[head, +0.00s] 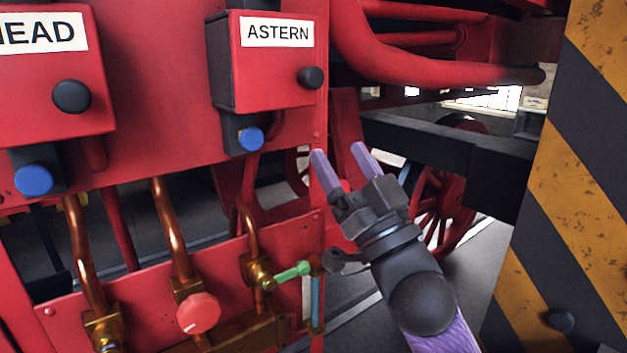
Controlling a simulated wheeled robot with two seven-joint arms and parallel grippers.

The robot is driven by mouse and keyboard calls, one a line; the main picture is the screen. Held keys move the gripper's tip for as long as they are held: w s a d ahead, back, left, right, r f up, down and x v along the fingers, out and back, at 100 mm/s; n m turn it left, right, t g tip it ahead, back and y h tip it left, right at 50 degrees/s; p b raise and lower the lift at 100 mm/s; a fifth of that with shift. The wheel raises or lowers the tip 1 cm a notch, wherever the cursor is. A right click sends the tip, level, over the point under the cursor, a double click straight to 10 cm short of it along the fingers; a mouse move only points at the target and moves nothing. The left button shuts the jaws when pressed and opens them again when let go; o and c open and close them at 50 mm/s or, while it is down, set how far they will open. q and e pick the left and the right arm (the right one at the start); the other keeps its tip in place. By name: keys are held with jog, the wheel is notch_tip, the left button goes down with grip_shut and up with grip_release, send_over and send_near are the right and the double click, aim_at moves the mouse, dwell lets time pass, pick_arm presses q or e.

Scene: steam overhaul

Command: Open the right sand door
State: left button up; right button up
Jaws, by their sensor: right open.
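A red box labelled ASTERN (275,75) is on the red panel at upper centre. Its front face is closed and has a black round knob (310,77) at its right side. A similar red box (45,90), its label cut off to "EAD", is at the left with its own black knob (72,96). My right gripper (338,150) is open and empty. Its two purple fingers point up, below and to the right of the ASTERN box, apart from its knob in the picture. My left gripper is out of view.
Blue caps (250,139) sit under the boxes. Below are copper pipes (172,230), a red round knob (198,313) and a green-handled valve (289,275). A thick red pipe (430,72) runs at upper right. A yellow-and-black striped surface (580,190) stands at the right.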

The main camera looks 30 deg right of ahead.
aim_at(317, 84)
jog(key=shift+n+t+y, duration=0.4)
jog(key=shift+t, duration=0.2)
jog(key=w+r+p, duration=0.1)
jog(key=r, duration=0.2)
jog(key=w+r+p, duration=0.2)
jog(key=r, duration=0.1)
jog(key=w+r+p, duration=0.2)
jog(key=shift+a+r, duration=0.25)
jog(key=shift+r, duration=0.15)
jog(key=shift+w+r, duration=0.25)
jog(key=shift+w, duration=0.2)
grip_shut()
